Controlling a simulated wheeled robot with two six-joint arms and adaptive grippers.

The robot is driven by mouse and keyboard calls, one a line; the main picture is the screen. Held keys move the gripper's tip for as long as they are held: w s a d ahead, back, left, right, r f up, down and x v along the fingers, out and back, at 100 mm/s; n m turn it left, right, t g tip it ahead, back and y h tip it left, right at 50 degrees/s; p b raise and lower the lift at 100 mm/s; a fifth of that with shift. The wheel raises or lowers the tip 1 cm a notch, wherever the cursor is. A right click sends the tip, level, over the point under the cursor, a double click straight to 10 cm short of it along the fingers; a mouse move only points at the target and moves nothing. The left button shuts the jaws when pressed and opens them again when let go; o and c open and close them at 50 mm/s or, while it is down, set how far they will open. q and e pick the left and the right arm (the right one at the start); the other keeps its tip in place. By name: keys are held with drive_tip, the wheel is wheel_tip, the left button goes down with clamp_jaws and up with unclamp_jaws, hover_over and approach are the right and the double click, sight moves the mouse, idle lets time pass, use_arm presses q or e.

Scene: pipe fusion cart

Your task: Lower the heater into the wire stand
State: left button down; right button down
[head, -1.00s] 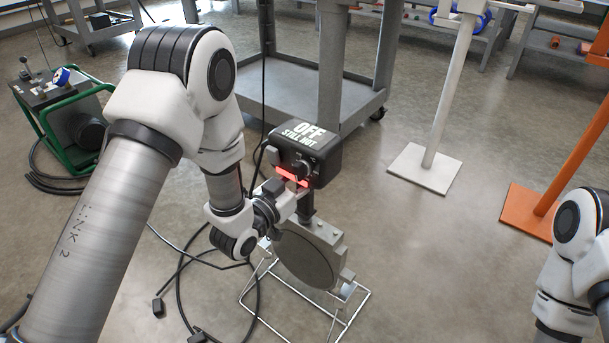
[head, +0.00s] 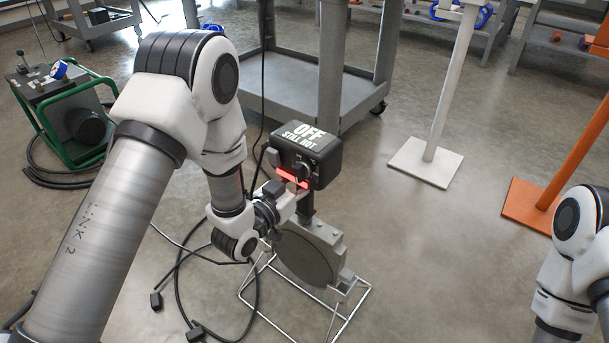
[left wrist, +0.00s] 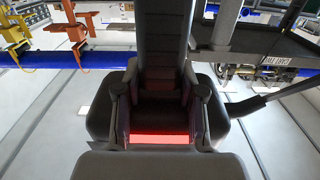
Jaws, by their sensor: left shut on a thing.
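The heater (head: 307,254) has a round dark grey plate below a black control box (head: 305,160) labelled "OFF STILL HOT". A red light glows on the box. My left gripper (head: 290,200) is shut on the heater just below the box and holds it upright. The box and red glow also fill the middle of the left wrist view (left wrist: 160,139). The wire stand (head: 354,306) is on the floor, with the plate's lower part in front of or within its wires; I cannot tell how deep it sits. Of my right arm only links show at the right edge; its gripper is out of view.
A grey cart (head: 290,98) stands behind the heater. A green-framed unit (head: 78,130) with hoses is at left. Black cables (head: 178,285) lie on the floor left of the stand. White (head: 427,162) and orange (head: 528,201) posts stand at right. The floor between is clear.

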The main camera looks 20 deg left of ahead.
use_arm(q)
drive_tip(key=shift+w+f+b, duration=0.15)
drive_tip(key=shift+f+b, duration=0.55)
drive_tip(key=shift+f, duration=0.3)
idle(0.8)
drive_tip(key=c, duration=0.6)
unclamp_jaws()
drive_tip(key=shift+s+f, duration=0.2)
drive_tip(key=shift+f, duration=0.25)
drive_tip(key=o, duration=0.6)
drive_tip(key=shift+r, duration=0.15)
drive_tip(key=v, duration=1.3)
